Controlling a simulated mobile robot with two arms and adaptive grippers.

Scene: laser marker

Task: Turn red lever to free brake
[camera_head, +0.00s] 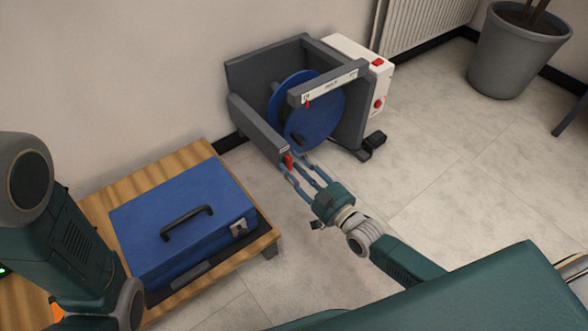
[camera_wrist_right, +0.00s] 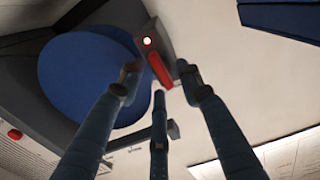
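The red lever (camera_head: 289,161) sits at the front end of the machine's grey side arm. In the right wrist view the red lever (camera_wrist_right: 161,71) lies slanted beside a small lit round spot. My right gripper (camera_head: 298,164) is at the lever, its three fingers pointing at it. In the right wrist view the fingers of this gripper (camera_wrist_right: 157,78) are spread, with the lever between their tips. Whether any finger touches the lever is unclear. My left arm shows at the left edge of the head view, but its gripper is out of view.
The grey machine frame (camera_head: 252,125) holds a blue disc (camera_head: 325,118). A white box (camera_head: 350,50) with red controls is behind it, and a black pedal (camera_head: 375,140) is on the floor. A blue case (camera_head: 180,222) lies on a wooden table (camera_head: 115,190).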

